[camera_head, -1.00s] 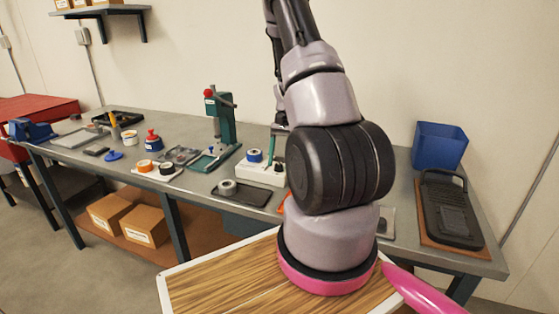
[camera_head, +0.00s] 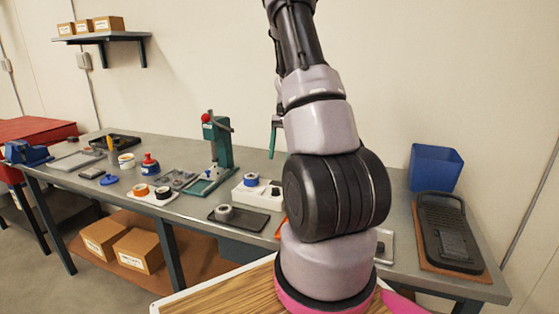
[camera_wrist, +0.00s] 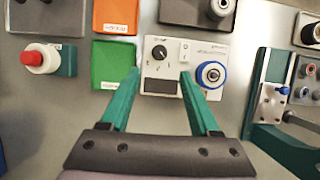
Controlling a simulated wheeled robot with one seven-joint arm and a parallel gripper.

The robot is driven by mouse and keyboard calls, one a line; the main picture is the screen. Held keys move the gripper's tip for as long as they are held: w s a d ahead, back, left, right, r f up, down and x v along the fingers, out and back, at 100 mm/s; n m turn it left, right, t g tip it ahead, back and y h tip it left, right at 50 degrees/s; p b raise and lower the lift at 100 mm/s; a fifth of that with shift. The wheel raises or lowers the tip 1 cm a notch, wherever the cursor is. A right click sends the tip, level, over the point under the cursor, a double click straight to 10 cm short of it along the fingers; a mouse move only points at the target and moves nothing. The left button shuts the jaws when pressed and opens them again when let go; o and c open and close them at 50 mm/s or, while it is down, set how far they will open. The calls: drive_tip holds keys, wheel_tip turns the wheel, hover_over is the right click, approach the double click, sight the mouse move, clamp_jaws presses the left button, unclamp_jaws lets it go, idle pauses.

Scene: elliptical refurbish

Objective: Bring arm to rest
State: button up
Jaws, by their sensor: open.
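My gripper shows in the wrist view (camera_wrist: 160,100) with its two green fingers apart and nothing between them. Beyond the fingertips is a white control box (camera_wrist: 168,65) with a black knob and a blue-rimmed spool on it. In the head view my arm rises in front of the workbench (camera_head: 240,165). Only a green finger of my gripper (camera_head: 273,137) shows there, left of the arm and above the bench; the rest is hidden behind the arm.
A green press (camera_head: 220,150) stands on the bench left of the arm. Spools and small parts lie along the bench. A shelf (camera_head: 105,38) hangs on the wall at upper left.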

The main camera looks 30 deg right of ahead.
idle(0.4)
drive_tip(key=s+a+r+n+t+h, duration=0.1)
drive_tip(key=s+a+r+t, duration=0.1)
drive_tip(key=a+r, duration=0.55)
drive_tip(key=s+a+r+n+t, duration=0.2)
drive_tip(key=s+a+r, duration=0.15)
drive_tip(key=r, duration=0.65)
drive_tip(key=s+a+r+n+t, duration=0.1)
drive_tip(key=s+a+r+t, duration=0.2)
drive_tip(key=s, duration=0.4)
drive_tip(key=s+a+r+n+t, duration=0.2)
drive_tip(key=s+a+r+t, duration=0.1)
drive_tip(key=s+a+r, duration=0.2)
drive_tip(key=s+a, duration=0.2)
drive_tip(key=shift+s+a+r+h, duration=0.15)
drive_tip(key=shift+a+r+h, duration=0.15)
drive_tip(key=shift+a+r, duration=0.1)
